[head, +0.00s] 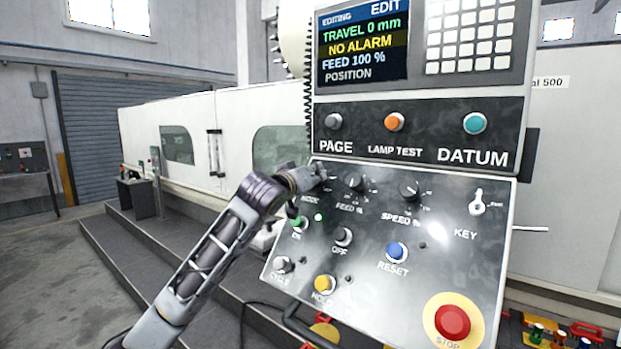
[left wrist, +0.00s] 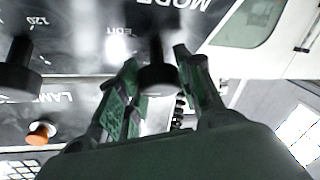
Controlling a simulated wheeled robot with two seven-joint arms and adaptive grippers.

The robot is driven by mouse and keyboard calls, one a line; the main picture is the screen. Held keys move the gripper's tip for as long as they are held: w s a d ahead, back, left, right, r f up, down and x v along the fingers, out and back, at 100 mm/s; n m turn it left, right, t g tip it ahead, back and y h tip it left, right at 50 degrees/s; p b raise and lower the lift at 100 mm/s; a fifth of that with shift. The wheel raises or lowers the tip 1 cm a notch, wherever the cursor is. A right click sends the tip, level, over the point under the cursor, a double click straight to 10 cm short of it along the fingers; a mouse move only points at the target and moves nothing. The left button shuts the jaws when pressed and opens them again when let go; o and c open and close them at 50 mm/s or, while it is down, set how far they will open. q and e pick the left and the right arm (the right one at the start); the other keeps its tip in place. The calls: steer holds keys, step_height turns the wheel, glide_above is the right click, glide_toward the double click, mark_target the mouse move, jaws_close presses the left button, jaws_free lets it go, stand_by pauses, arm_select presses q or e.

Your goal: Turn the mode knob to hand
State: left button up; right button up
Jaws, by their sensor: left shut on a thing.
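The mode knob (left wrist: 157,77) is a dark round knob on the control panel (head: 385,240), above the MODE lettering (head: 310,199). My left gripper (head: 312,178) reaches it from the left in the head view and mostly hides it there. In the left wrist view the two green-grey fingers of my left gripper (left wrist: 156,58) stand on either side of the knob, shut on it. An EDIT mark (left wrist: 131,31) shows beside the knob. The screen (head: 362,42) reads EDIT. The knob's pointer is hidden. My right gripper is not in view.
The feed knob (head: 355,182) is close to the right, the speed knob (head: 409,190) further right. Below are the green ON button (head: 299,223), OFF button (head: 342,236) and blue RESET button (head: 396,251). A red STOP button (head: 452,321) sits low right.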

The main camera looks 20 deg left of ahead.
arm_select(q)
steer(key=shift+d+n+g+y+p, duration=0.15)
steer(key=shift+n+y, duration=0.45)
steer(key=shift+n, duration=0.45)
steer(key=shift+a+n+g+y+p, duration=0.15)
steer(key=shift+n+y, duration=0.45)
steer(key=shift+n, duration=0.45)
steer(key=shift+n+g+y+p, duration=0.5)
steer(key=shift+n+y, duration=0.5)
steer(key=shift+n, duration=0.6)
steer(key=shift+n+y, duration=0.3)
steer(key=shift+n, duration=0.2)
steer(key=o, duration=1)
steer(key=shift+o, duration=0.2)
steer(key=shift+s+d, duration=0.1)
steer(key=shift+s, duration=0.05)
steer(key=v, duration=1.1)
steer(key=shift+s+r, duration=0.2)
steer(key=shift+s, duration=0.1)
